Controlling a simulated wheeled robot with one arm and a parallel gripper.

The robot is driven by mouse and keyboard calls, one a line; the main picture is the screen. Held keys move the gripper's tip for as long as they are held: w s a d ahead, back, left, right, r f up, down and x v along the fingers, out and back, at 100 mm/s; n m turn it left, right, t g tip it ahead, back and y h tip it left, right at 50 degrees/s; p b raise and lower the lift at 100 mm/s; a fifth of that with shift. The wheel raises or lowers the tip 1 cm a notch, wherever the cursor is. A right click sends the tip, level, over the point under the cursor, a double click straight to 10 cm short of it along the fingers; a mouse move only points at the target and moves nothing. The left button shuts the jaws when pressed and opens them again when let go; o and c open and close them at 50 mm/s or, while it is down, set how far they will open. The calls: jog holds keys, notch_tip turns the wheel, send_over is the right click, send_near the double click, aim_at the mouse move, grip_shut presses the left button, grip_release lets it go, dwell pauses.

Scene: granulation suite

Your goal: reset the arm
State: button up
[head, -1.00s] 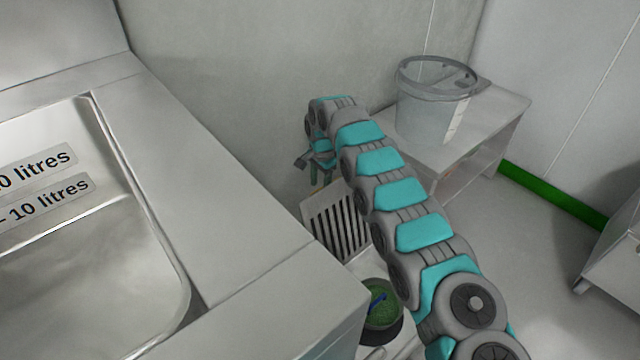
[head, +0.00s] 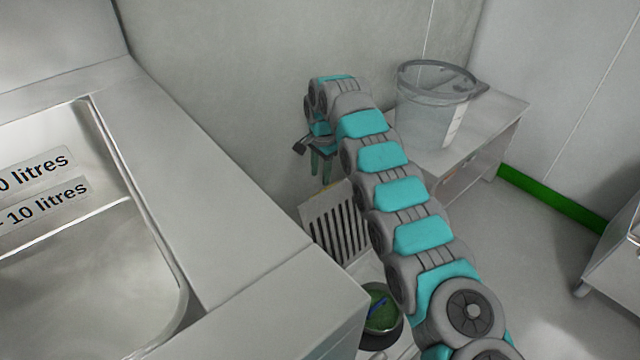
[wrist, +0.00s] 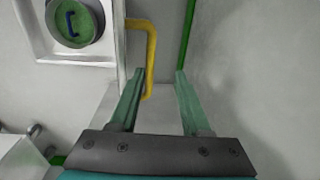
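My arm reaches up from the lower right of the head view and bends over at its far end. My gripper (head: 322,165) hangs from it with its fingers pointing down, above the slotted grey rack. In the wrist view my gripper (wrist: 160,88) has its two green fingers wide apart, with nothing held between them. A yellow bar (wrist: 150,55) shows beyond the left finger; I cannot tell from this view how far off it is.
A steel basin (head: 95,270) fills the left. A slotted rack (head: 338,225) and a dark bowl with green contents (head: 380,309) lie below my arm. A clear bucket (head: 425,112) stands on a low bench (head: 485,125) at the right.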

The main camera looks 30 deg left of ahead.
jog(key=shift+r, duration=0.65)
jog(key=shift+d, duration=0.1)
jog(key=d+r+h, duration=0.1)
jog(key=d+r, duration=0.6)
jog(key=d, duration=0.6)
jog(key=d+r+h, duration=0.1)
jog(key=d+r, duration=0.5)
jog(key=d, duration=0.8)
jog(key=s+d+r+n, duration=0.1)
jog(key=s+d+r, duration=0.3)
jog(key=s+d, duration=0.9)
jog(key=s+d+f+n, duration=0.1)
jog(key=s+d, duration=0.3)
jog(key=s, duration=0.5)
jog(key=s+d+f+n+g, duration=0.1)
jog(key=s+d, duration=0.3)
jog(key=s, duration=0.5)
jog(key=s+d+f+n+g+y, duration=0.1)
jog(key=s+d+f, duration=0.2)
jog(key=s, duration=0.6)
jog(key=shift+s+d+f, duration=0.2)
jog(key=shift+s+d, duration=0.15)
jog(key=shift+d, duration=0.1)
